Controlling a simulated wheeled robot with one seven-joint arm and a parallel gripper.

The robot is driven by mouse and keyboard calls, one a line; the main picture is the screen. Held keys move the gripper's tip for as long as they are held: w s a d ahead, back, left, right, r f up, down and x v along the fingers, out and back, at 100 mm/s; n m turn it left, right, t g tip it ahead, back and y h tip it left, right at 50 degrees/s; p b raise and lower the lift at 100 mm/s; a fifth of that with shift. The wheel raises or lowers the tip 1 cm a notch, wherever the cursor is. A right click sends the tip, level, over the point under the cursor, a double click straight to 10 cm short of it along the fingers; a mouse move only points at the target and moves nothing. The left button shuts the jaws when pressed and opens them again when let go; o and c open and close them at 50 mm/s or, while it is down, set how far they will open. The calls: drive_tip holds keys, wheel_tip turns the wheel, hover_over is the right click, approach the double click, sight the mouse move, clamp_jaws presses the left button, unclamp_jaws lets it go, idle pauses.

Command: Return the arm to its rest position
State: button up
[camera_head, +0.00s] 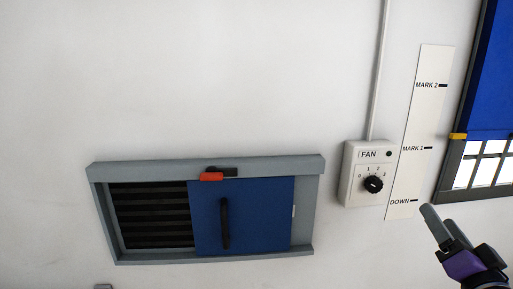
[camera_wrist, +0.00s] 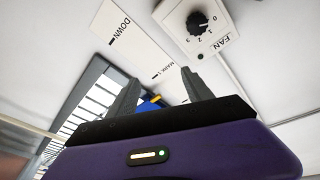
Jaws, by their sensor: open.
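My gripper (camera_head: 446,226) is at the lower right of the head view, in front of the wall, just below the DOWN mark. It has grey fingers and a purple body. In the wrist view, its two fingers (camera_wrist: 162,92) stand apart with nothing held between them. My gripper is to the right of and below the fan control box and looks clear of it. Most of my arm is out of view.
A white fan box (camera_head: 351,190) with a black dial (camera_head: 373,184) is on the wall. Beside it is a marked strip (camera_head: 421,120). A blue blind (camera_head: 494,80) hangs over a window at the right. A vent (camera_head: 206,166) has a blue sliding panel (camera_head: 262,215).

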drive_tip(key=s+a+f+n+g+y, duration=0.1)
drive_tip(key=s+a+f+n, duration=0.2)
drive_tip(key=s, duration=0.9)
drive_tip(key=s+a+f+n+g+y, duration=0.2)
drive_tip(key=s+a+f+n, duration=0.1)
drive_tip(key=s+a+f, duration=0.7)
drive_tip(key=s+a+f+n+g+y, duration=0.1)
drive_tip(key=s+a+f+n, duration=0.2)
drive_tip(key=s+a+f, duration=0.4)
drive_tip(key=s+a, duration=0.1)
drive_tip(key=s, duration=0.7)
drive_tip(key=shift+s+a, duration=0.15)
drive_tip(key=shift+a, duration=0.2)
